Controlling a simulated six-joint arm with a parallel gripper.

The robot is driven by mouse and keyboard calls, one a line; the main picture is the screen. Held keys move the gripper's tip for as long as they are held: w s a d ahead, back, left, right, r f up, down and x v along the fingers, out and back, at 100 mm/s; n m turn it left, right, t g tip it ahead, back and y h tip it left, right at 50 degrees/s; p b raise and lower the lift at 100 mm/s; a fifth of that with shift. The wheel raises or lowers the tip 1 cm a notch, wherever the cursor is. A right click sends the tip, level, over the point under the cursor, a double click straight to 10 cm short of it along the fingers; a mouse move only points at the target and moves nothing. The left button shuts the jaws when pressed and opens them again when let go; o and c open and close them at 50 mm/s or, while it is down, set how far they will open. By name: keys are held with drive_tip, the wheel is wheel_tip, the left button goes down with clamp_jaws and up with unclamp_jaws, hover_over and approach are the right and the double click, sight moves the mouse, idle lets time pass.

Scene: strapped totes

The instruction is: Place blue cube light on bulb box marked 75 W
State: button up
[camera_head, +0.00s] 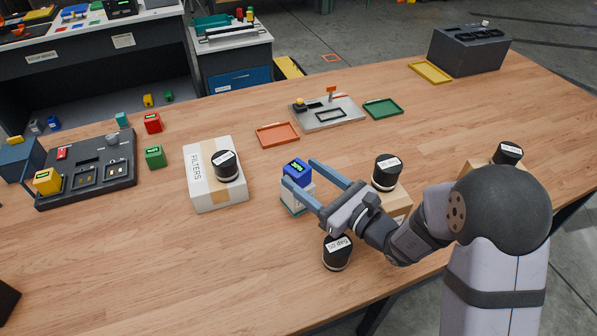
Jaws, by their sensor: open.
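The blue cube light (295,169) has a dark top with green lettering. It sits on top of a small white box with teal edges (297,198). I cannot read a wattage on this box, so I cannot tell whether it is the bulb box marked 75 W. My gripper (299,174) is open, reaching in from the right. Its two blue fingers lie on either side of the cube, one in front and one behind. I cannot tell whether they touch it. The near finger hides part of the white box.
A FILTERS box (201,188) bearing a black-lidded jar stands left. Another jar (338,253) stands just below my gripper; one (387,171) tops a cardboard box behind the wrist. Orange (277,135) and green (383,109) trays lie behind.

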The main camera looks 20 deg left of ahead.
drive_tip(key=b+v, duration=0.1)
drive_tip(key=v, duration=0.8)
drive_tip(key=s+d+f+n+g+h+p, duration=0.1)
drive_tip(key=s+d+n+g+h, duration=0.1)
drive_tip(key=s+n+g, duration=0.1)
drive_tip(key=s+d+f+n+g+h+p, duration=0.1)
drive_tip(key=s+d+f+n+g+h, duration=0.1)
drive_tip(key=s+n, duration=0.3)
drive_tip(key=s+d+f+n+g+h+p, duration=0.1)
drive_tip(key=s+d+f+n+g+h, duration=0.1)
drive_tip(key=s, duration=0.6)
drive_tip(key=shift+s+d+n+g+h+p, duration=0.2)
drive_tip(key=shift+n+g+h, duration=0.1)
drive_tip(key=shift+n+g, duration=0.45)
drive_tip(key=shift+s+d+n+g+h+p, duration=0.15)
drive_tip(key=shift+d+n+g+h, duration=0.15)
drive_tip(key=shift+n+g, duration=0.45)
drive_tip(key=w+d+n+t+h+p, duration=0.3)
drive_tip(key=d+n+h, duration=0.6)
drive_tip(key=d, duration=1)
drive_tip(key=shift+w+d, duration=0.15)
drive_tip(key=shift+d, duration=0.1)
drive_tip(key=shift+f, duration=0.1)
